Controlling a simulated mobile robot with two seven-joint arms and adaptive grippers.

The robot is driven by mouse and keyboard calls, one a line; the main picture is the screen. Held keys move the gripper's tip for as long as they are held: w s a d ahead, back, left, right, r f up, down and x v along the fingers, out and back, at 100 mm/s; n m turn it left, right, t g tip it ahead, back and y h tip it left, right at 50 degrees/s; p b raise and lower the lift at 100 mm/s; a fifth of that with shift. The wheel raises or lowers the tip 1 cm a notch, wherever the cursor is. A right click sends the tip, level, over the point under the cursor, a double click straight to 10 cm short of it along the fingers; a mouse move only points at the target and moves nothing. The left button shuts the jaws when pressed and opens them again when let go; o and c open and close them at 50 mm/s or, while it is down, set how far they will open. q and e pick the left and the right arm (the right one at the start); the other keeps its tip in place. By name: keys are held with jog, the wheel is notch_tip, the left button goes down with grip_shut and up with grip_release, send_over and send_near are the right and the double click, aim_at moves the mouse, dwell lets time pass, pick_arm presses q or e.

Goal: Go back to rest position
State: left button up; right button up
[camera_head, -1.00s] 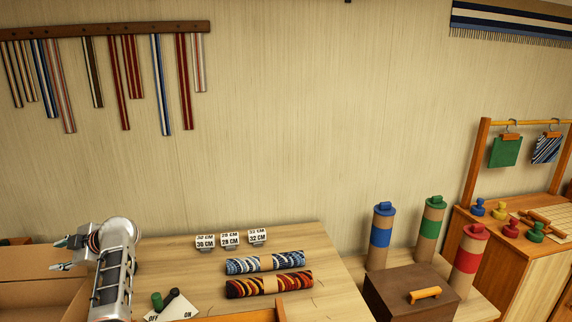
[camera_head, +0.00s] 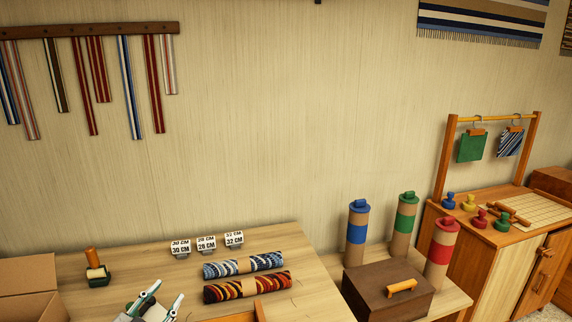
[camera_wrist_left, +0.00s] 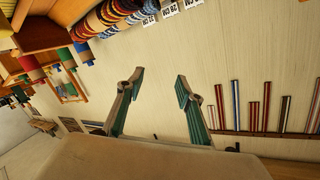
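My left gripper (camera_head: 164,297) shows at the bottom left of the head view, low over the near part of the wooden table (camera_head: 135,262). In the left wrist view its two fingers (camera_wrist_left: 160,76) stand apart, with nothing between them. It is open and empty, and only its finger end shows in the head view. My right gripper is in neither view.
Two rolled textiles, one blue (camera_head: 244,264) and one red-orange (camera_head: 247,286), lie right of the gripper, behind a wooden edge. Size signs (camera_head: 206,244) stand behind. A wood-handled tool (camera_head: 96,266) and cardboard box (camera_head: 28,278) are left. A brown chest (camera_head: 388,290) stands right.

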pick_arm(q)
jog(key=s+f+g+y, duration=0.1)
jog(key=s+f+g, duration=0.1)
jog(key=s, duration=0.4)
jog(key=s+a+f+g+y, duration=0.1)
jog(key=s+f+g, duration=0.1)
jog(key=s+f, duration=0.3)
jog(key=s+a+f+g+y, duration=0.1)
jog(key=s+f+g+y, duration=0.1)
jog(key=s, duration=0.5)
jog(key=shift+s+a+f+m+g, duration=0.15)
jog(key=shift+f+g, duration=0.15)
jog(key=shift+f, duration=0.35)
jog(key=shift+s+d+f+m+g, duration=0.15)
jog(key=shift+f+g, duration=0.15)
jog(key=shift+f, duration=0.3)
jog(key=s+a+g+y, duration=0.2)
jog(key=s+a, duration=0.1)
jog(key=s, duration=0.4)
jog(key=w+d+f+n+t+h, duration=0.2)
jog(key=d+f+h, duration=0.5)
jog(key=d+f, duration=0.6)
jog(key=d+n+t, duration=0.1)
jog(key=d, duration=0.1)
jog(key=shift+d+f+t, duration=0.3)
jog(key=shift+d+f, duration=0.05)
